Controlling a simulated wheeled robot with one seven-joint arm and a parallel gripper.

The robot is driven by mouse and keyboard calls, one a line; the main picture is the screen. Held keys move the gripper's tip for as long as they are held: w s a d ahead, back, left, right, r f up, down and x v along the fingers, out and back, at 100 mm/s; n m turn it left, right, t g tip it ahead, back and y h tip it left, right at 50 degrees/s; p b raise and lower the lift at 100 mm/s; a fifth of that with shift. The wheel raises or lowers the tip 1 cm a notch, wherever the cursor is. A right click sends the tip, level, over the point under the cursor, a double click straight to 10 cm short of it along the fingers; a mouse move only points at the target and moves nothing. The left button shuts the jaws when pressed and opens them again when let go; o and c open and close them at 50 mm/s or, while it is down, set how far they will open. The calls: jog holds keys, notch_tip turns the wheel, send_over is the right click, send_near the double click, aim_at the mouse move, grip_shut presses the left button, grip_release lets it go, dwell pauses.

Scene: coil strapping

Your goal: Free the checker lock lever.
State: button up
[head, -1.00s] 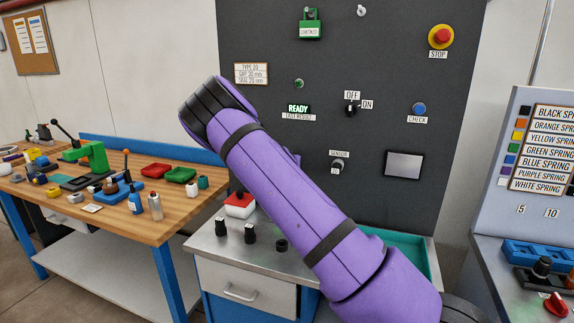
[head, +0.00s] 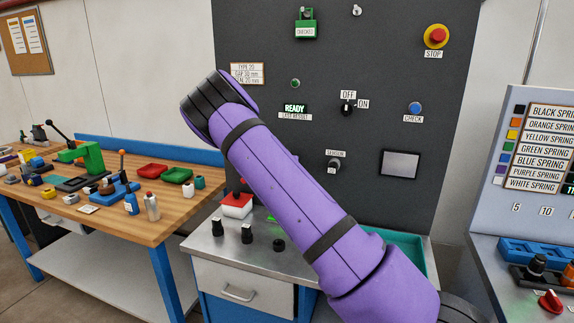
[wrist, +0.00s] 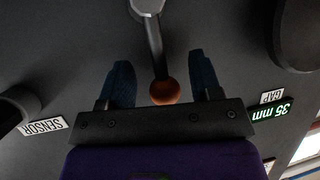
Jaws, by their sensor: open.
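In the wrist view a grey lever (wrist: 153,40) hangs from a pale round pivot and ends in an orange-brown ball knob (wrist: 165,92). I take it to be the checker lock lever, though no label on it is readable. My gripper (wrist: 162,76) is open, with one dark blue finger on each side of the lever and knob. Gaps show between the knob and both fingers. In the head view my purple arm crosses the picture and hides both the gripper and this lever.
Beside the lever are a SENSOR label (wrist: 43,127) and a lit "35 mm" GAP display (wrist: 283,112). A dark round part (wrist: 300,35) stands at upper right. The head view shows a dark control panel (head: 385,70), a tool bench (head: 130,215) at left and a spring rack at right.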

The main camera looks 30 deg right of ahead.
jog(key=shift+a, duration=0.1)
jog(key=v, duration=1)
jog(key=shift+s+a+r, duration=0.15)
jog(key=shift+s+a, duration=0.05)
jog(key=shift+s, duration=0.1)
jog(key=s+a+r+n+g+y, duration=0.1)
jog(key=s+a+r+y, duration=0.3)
jog(key=s, duration=0.5)
jog(key=s+a+r+n+g+y, duration=0.1)
jog(key=s+a+r+g+y, duration=0.1)
jog(key=s+a+r, duration=0.55)
jog(key=s+a+r+n+g+y, duration=0.1)
jog(key=s+a+r+n+y, duration=0.15)
jog(key=s, duration=0.75)
jog(key=s+a+r+n, duration=0.2)
jog(key=s, duration=0.7)
jog(key=s+a+r+n+g, duration=0.1)
jog(key=s+a, duration=0.2)
jog(key=s, duration=0.7)
jog(key=shift+a+r+n, duration=0.25)
jog(key=shift+r+n, duration=0.1)
jog(key=shift+r, duration=0.05)
